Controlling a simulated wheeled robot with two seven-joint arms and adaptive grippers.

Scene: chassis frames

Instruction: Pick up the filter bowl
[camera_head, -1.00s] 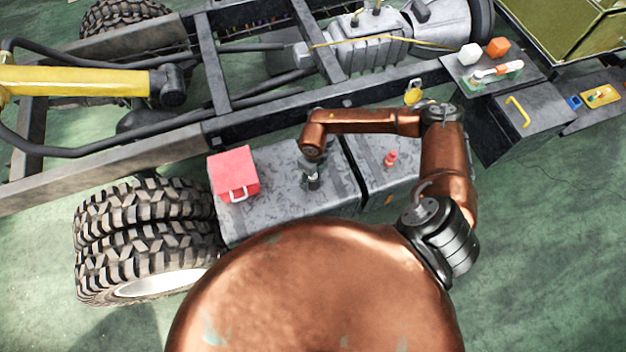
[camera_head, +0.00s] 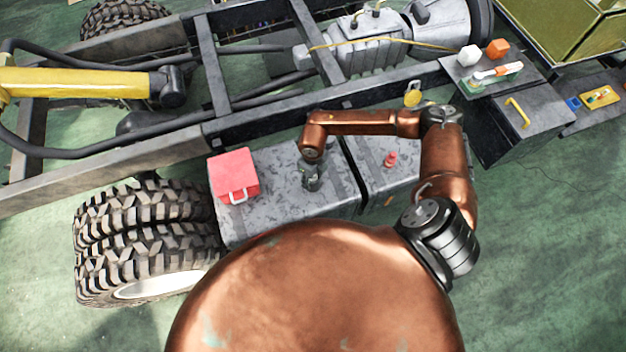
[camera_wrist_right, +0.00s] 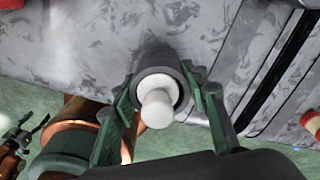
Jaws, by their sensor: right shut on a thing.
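The filter bowl, a dark grey cylinder with a pale rim and a white knob (camera_wrist_right: 157,107), sits between the fingers in the right wrist view. My right gripper (camera_wrist_right: 160,95) is shut on its sides. In the head view my right gripper (camera_head: 312,180) points down at the top of the grey mottled tank (camera_head: 275,200). The bowl is too small and covered there to make out clearly. I cannot tell whether it touches the tank.
A red box with a handle (camera_head: 234,176) stands on the tank, left of my right gripper. A small red knob (camera_head: 390,159) is on the neighbouring tank to the right. The chassis rail (camera_head: 270,118) runs behind. Large tyres (camera_head: 145,235) stand at the left.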

